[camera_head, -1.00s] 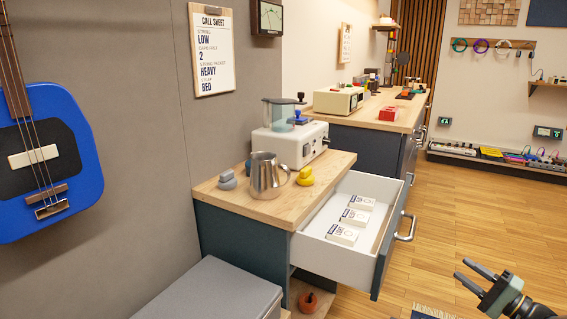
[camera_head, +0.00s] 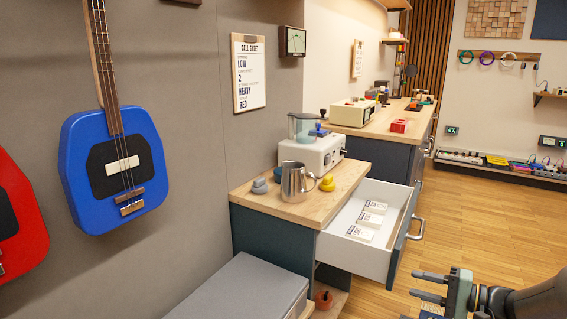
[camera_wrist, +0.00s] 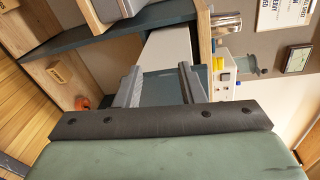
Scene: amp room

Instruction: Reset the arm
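My gripper (camera_head: 429,287) is at the lower right of the head view, in front of the open drawer and apart from it. Its two fingers are spread with nothing between them. In the wrist view the fingers (camera_wrist: 157,87) also stand apart and empty, with the drawer's pale side behind them. Part of my arm is cut off by the right edge of the head view.
An open white drawer (camera_head: 345,253) holding several small boxes sticks out from the wooden-topped cabinet (camera_head: 263,202). A metal pitcher (camera_head: 294,183) stands on top. A grey case (camera_head: 235,290) is at the front. The wooden floor (camera_head: 480,225) beyond the drawer is clear.

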